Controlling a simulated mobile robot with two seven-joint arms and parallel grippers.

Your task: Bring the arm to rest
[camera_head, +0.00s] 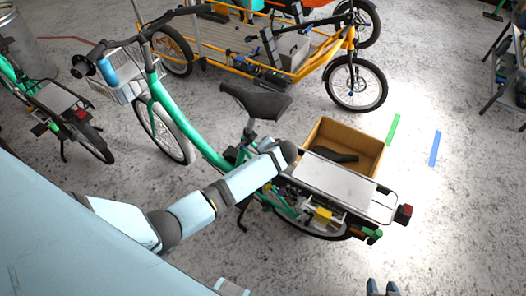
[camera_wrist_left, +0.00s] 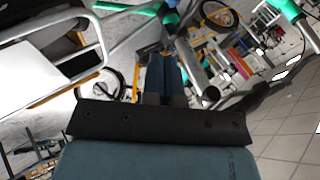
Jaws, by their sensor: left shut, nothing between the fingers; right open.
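My left arm (camera_head: 200,207) reaches from the lower left across to the rear of the green bike (camera_head: 190,135). Its end is beside the rear rack (camera_head: 340,187), and I cannot make out its fingers in the head view. In the left wrist view my left gripper (camera_wrist_left: 163,72) has its two dark blue fingers together, with nothing between them. Bike tubes and blurred clutter show beyond them. My right gripper (camera_head: 381,287) just enters at the bottom edge of the head view. Its two fingertips are apart and empty, over bare floor.
A wooden crate (camera_head: 368,150) with a dark object inside stands behind the rack. An orange cargo bike (camera_head: 235,45) stands farther back, and another green bike (camera_head: 60,105) is at the left. Green tape (camera_head: 393,130) and blue tape (camera_head: 435,149) mark open floor at the right.

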